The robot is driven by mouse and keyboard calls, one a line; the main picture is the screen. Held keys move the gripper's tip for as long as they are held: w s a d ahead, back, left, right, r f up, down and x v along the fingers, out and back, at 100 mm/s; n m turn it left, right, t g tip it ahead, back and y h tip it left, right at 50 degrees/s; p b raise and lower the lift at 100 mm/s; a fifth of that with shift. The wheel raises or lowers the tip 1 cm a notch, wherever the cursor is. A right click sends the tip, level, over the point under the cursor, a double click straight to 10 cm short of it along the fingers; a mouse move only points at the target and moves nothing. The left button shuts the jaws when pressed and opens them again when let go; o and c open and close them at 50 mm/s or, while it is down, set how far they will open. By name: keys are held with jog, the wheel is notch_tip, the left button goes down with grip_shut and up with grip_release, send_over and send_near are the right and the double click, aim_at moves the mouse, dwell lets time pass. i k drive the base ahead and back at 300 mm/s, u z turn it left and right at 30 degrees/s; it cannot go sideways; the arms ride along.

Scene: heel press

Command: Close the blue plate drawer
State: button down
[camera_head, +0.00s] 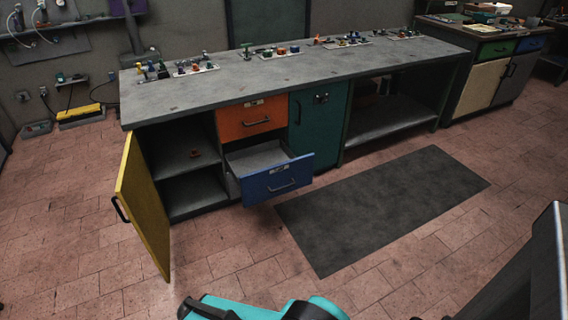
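The blue drawer (277,180) is pulled out from the grey workbench, below an orange drawer (250,118) that is shut. Its blue front has a dark bar handle and a small label, and its grey inside looks empty. A teal and black part of my own body shows at the bottom edge, well apart from the drawer. My gripper's fingers cannot be made out in this view.
A yellow cabinet door (145,208) stands wide open left of the drawer, into the floor space. A teal door (316,115) to the right is shut. A dark mat (385,207) lies on the tiled floor. The floor before the drawer is clear.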

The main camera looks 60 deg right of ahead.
aim_at(262, 172)
jog(key=z, duration=0.25)
jog(key=i, duration=1.05)
jog(key=z, duration=0.5)
